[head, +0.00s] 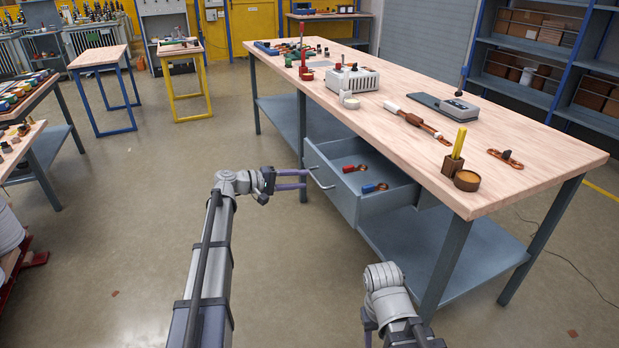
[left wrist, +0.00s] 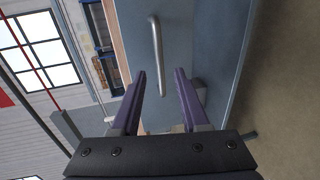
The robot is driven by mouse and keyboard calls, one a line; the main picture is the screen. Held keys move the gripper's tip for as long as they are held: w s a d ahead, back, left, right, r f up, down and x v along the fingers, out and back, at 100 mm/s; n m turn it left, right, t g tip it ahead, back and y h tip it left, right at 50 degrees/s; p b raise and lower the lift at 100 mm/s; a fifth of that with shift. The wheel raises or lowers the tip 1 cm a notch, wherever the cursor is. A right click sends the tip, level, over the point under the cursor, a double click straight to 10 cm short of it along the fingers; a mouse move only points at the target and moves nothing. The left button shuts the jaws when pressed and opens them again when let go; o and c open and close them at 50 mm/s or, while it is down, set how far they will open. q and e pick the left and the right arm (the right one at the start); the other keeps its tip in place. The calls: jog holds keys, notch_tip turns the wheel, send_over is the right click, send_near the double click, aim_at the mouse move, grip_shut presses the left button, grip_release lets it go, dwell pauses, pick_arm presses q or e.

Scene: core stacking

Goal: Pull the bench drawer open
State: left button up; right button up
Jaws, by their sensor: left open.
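The bench drawer (head: 347,207) stands pulled out from under the wooden bench top, and its inside shows. Its bar handle (head: 321,180) is on the front panel and also shows in the left wrist view (left wrist: 156,50). My left gripper (head: 305,179) is open in front of the handle. In the left wrist view its purple fingers (left wrist: 160,78) lie to either side of the handle's lower end; I see no grip on it. Part of my right gripper (head: 369,320) shows low in the head view, its jaws unclear.
A red-ended item (head: 355,168) and a blue-ended item (head: 374,187) lie in the drawer. The bench top (head: 530,140) carries a white device (head: 352,78), a wooden pot (head: 467,180) and other tools. A lower shelf (head: 420,245) runs beneath. The floor left of the drawer is clear.

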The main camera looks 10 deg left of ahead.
pick_arm(q)
jog(key=shift+v, duration=1)
